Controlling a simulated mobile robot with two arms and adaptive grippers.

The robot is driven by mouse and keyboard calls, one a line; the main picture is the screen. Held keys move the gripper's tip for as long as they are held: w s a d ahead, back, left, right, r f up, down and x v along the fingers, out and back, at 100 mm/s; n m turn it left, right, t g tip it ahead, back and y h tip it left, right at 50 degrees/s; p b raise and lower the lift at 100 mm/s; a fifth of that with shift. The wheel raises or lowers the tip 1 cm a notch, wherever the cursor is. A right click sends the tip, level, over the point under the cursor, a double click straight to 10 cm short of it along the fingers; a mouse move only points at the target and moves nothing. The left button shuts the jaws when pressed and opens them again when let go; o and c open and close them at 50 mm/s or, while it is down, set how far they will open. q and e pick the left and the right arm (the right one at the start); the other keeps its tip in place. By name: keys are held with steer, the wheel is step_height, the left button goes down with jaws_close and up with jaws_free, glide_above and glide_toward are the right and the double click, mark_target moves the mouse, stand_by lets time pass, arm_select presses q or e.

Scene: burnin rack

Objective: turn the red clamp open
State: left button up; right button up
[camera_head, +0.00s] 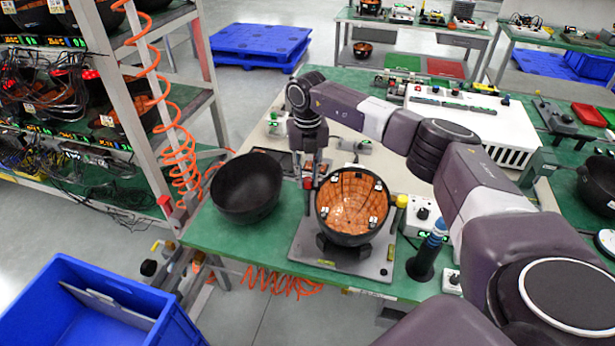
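The red clamp (307,183) stands at the left rim of the bowl fixture (303,240). Only its small red top shows clearly. A black bowl with an orange, patterned inside (352,204) sits upright on the fixture. My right gripper (309,178) points down at the red clamp, with its fingers close around or just beside it. I cannot tell whether they touch it or how far apart they are. My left gripper is not in view.
An empty black bowl (247,187) sits left of the fixture on the green table.

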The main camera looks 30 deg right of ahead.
jaws_close()
steer(key=shift+n, duration=0.3)
steer(key=n+b, duration=0.2)
steer(key=n, duration=0.1)
steer(key=shift+n, duration=0.3)
steer(key=n+b, duration=0.2)
steer(key=n, duration=0.4)
steer(key=shift+w+d, duration=0.1)
steer(key=n+b, duration=0.1)
steer(key=n, duration=0.3)
steer(key=shift+r, duration=0.1)
steer(key=shift+n+b, duration=0.35)
steer(key=shift+n, duration=1.45)
